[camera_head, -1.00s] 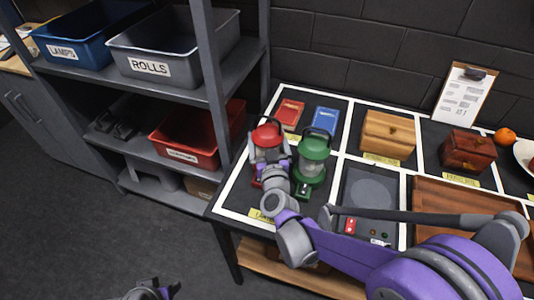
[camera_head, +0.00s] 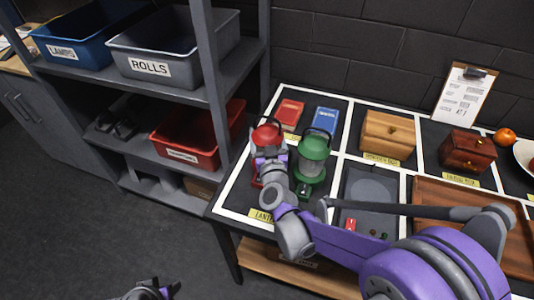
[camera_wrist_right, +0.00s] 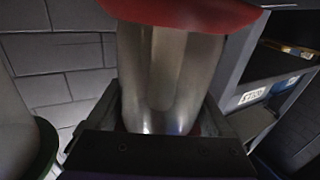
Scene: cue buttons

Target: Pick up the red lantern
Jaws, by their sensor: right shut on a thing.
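The red lantern (camera_head: 267,134) stands at the left front of the table, in the lantern square, mostly hidden behind my right gripper. My right gripper (camera_head: 268,158) is shut on the lantern's clear body. In the right wrist view the lantern's glass (camera_wrist_right: 165,75) sits between the fingers, with its red cap above. The green lantern (camera_head: 312,158) stands upright just to the right, close to my right gripper. My left gripper (camera_head: 155,292) shows only in part at the bottom left edge, low over the floor.
A red book (camera_head: 289,113) and a blue book (camera_head: 325,120) lie behind the lanterns. A wooden box (camera_head: 388,135) and a dark red box (camera_head: 468,151) stand farther right. The shelf rack (camera_head: 215,85) with labelled bins rises close on the left. A small panel with buttons (camera_head: 351,224) lies in front.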

